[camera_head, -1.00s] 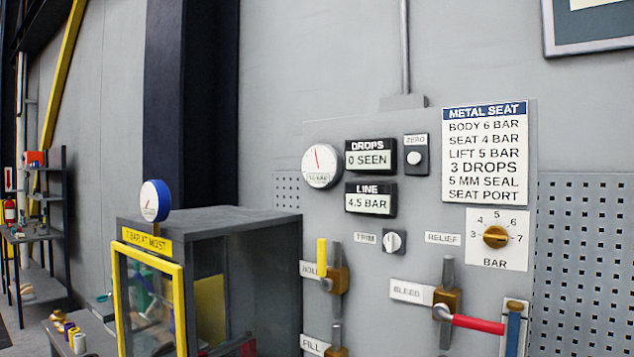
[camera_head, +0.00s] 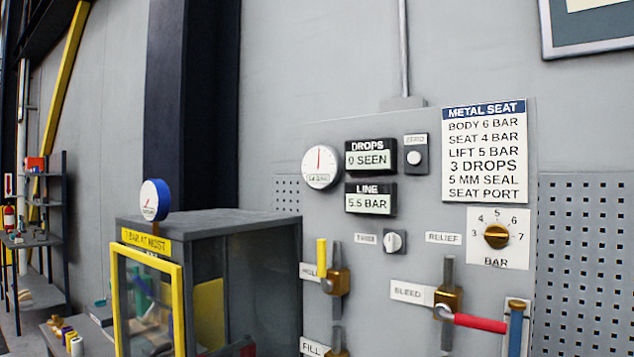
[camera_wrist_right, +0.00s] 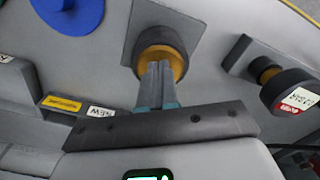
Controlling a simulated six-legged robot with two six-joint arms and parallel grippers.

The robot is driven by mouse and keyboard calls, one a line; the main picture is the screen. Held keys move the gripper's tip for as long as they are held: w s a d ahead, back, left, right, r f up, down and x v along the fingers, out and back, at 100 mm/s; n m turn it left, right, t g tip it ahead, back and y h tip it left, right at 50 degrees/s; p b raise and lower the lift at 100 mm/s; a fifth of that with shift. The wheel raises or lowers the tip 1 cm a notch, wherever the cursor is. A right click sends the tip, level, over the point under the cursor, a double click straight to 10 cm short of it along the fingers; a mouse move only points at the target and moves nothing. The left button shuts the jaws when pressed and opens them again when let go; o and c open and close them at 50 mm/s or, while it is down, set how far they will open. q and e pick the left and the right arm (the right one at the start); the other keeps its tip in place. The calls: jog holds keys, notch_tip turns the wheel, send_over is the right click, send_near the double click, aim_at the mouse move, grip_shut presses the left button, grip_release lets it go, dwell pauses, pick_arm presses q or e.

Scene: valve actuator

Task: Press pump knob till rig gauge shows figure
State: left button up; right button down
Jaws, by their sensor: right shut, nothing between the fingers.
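In the right wrist view, my right gripper (camera_wrist_right: 157,70) is shut and empty. Its fingertips are at a dark round knob with a brass centre (camera_wrist_right: 163,45) on a grey block and look to be against it; contact is hard to confirm. A second dark knob (camera_wrist_right: 293,92) with a red-and-white label sits to the right, apart from my fingers. In the head view, the line display (camera_head: 370,199) reads 5.5 BAR. The round panel gauge (camera_head: 321,167) has its needle near straight up. A blue-rimmed gauge (camera_head: 154,200) stands on the cabinet. My left gripper is out of view.
The drops display (camera_head: 369,157) reads 0 SEEN. A card (camera_head: 485,154) lists body 6 bar, seat 4 bar, lift 5 bar. The bleed valve's red handle (camera_head: 480,323) sticks out at lower right. A yellow-framed cabinet (camera_head: 215,225) stands left of the panel.

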jog(key=shift+r+p, duration=2.9)
jog(key=shift+r, duration=0.35)
jog(key=shift+f, duration=0.25)
jog(key=shift+f+b, duration=1.2)
jog(key=shift+f, duration=0.1)
jog(key=shift+r+p, duration=1.4)
jog(key=shift+r, duration=0.2)
jog(key=shift+f, duration=0.2)
jog(key=shift+f+b, duration=1.2)
jog(key=shift+f, duration=0.15)
jog(key=shift+r+p, duration=1.3)
jog(key=shift+r, duration=0.2)
